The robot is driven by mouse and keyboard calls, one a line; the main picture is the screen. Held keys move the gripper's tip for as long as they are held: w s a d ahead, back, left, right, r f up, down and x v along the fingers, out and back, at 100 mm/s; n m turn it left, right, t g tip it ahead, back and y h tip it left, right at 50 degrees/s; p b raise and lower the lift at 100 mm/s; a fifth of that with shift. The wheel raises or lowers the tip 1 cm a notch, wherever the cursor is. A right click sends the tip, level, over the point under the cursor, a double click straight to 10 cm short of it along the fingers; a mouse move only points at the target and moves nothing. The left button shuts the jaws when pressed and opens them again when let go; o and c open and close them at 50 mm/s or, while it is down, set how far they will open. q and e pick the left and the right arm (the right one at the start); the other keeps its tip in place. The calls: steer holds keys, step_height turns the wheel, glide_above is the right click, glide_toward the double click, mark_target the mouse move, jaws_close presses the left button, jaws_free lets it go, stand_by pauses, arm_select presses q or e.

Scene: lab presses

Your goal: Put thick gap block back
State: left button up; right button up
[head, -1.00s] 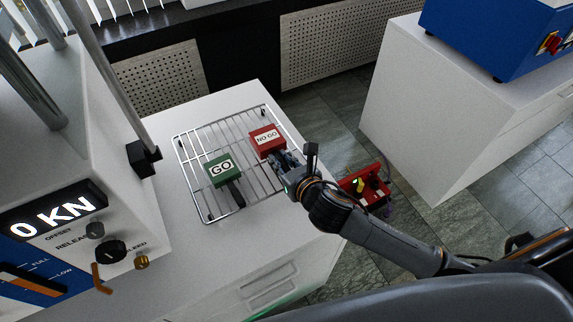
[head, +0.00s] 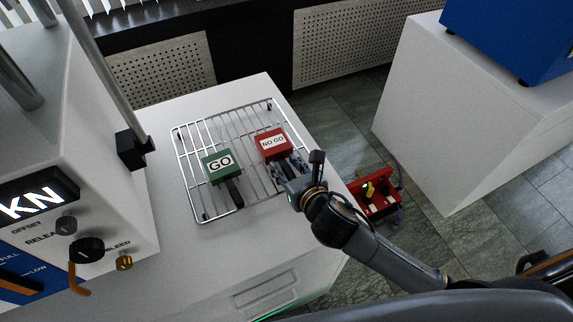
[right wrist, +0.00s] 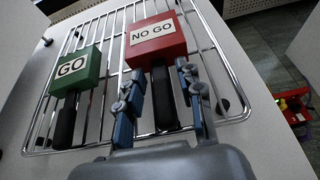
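The red NO GO block (head: 272,143) lies on the wire rack, its black handle pointing toward my right gripper (head: 290,171). In the right wrist view, the two fingers of my right gripper (right wrist: 163,98) stand on either side of that black handle (right wrist: 163,97), with gaps showing on both sides. The gripper is open around the handle. The green GO block (head: 219,163) lies left of the red one on the rack, its handle also toward the front. My left gripper is not in view.
The wire rack (head: 184,152) rests on a white cabinet (head: 160,186). A press with a KN display (head: 35,200) stands to the left. A red box (head: 374,199) is on the floor at the right. A blue machine (head: 510,38) sits on another white cabinet (head: 440,115).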

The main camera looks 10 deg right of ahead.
steer(key=v, duration=1.2)
steer(key=shift+r, duration=0.15)
stand_by(0.4)
